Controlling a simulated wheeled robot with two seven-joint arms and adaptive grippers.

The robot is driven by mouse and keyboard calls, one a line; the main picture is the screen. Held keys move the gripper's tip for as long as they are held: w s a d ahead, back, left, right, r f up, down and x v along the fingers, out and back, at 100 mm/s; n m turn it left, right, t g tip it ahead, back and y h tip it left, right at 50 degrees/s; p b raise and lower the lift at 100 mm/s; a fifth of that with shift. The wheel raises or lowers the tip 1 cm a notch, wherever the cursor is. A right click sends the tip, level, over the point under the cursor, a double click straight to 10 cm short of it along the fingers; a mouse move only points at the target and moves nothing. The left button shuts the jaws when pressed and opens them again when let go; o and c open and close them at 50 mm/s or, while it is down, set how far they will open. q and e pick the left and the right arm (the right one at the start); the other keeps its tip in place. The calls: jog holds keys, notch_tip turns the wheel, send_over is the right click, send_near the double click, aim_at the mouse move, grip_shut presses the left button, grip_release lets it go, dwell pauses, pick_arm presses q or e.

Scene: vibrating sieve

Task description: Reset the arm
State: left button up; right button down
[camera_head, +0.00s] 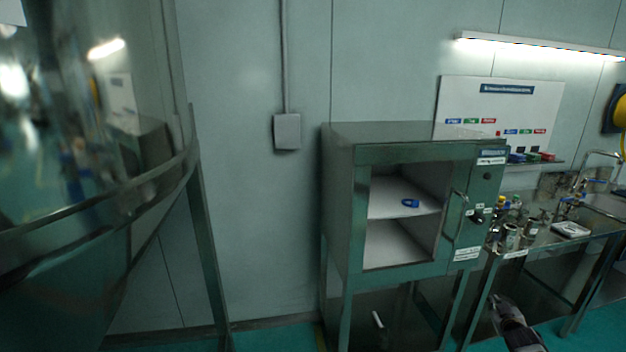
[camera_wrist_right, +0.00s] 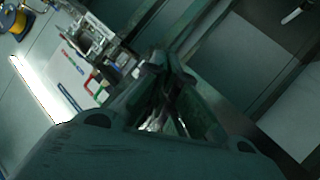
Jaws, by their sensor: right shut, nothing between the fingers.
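My right gripper (camera_head: 497,302) shows at the lower right of the head view, in front of the metal bench and right of the cabinet. Its fingers are together and nothing is between them. In the right wrist view the gripper (camera_wrist_right: 172,68) is also shut and empty, with its fingertips near the picture's middle. It appears apart from the bench and the cabinet. My left gripper is not in view.
A metal cabinet (camera_head: 338,200) stands open-fronted in the middle, with a blue object (camera_head: 410,203) on its inner shelf. A metal bench (camera_head: 540,250) with bottles and a white tray (camera_head: 570,230) stands right. A large shiny vessel (camera_head: 80,150) fills the left.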

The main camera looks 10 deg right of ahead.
jog(key=s+a+f+n+g+y, duration=0.1)
jog(key=s+a+f+g, duration=0.1)
jog(key=s+a+f, duration=0.75)
jog(key=s+a+f+g+y, duration=0.15)
jog(key=s+f, duration=0.35)
jog(key=f, duration=1)
jog(key=s+a+f+n+g+y, duration=0.1)
jog(key=s+a+f+g, duration=0.2)
jog(key=s+a+f, duration=0.7)
jog(key=s+a+f+g+y, duration=0.1)
jog(key=s+a+f, duration=0.4)
jog(key=s, duration=0.5)
jog(key=s+a+f+g+y, duration=0.1)
jog(key=s+a+f+g, duration=0.1)
jog(key=s+a+f, duration=0.4)
jog(key=s+a+f+g+y, duration=0.1)
jog(key=s+a+f+g, duration=0.1)
jog(key=s+a+f, duration=0.4)
jog(key=s+a, duration=0.5)
jog(key=s, duration=0.5)
jog(key=shift+s+a+n, duration=0.15)
jog(key=shift+a+n, duration=0.15)
jog(key=shift+a, duration=0.05)
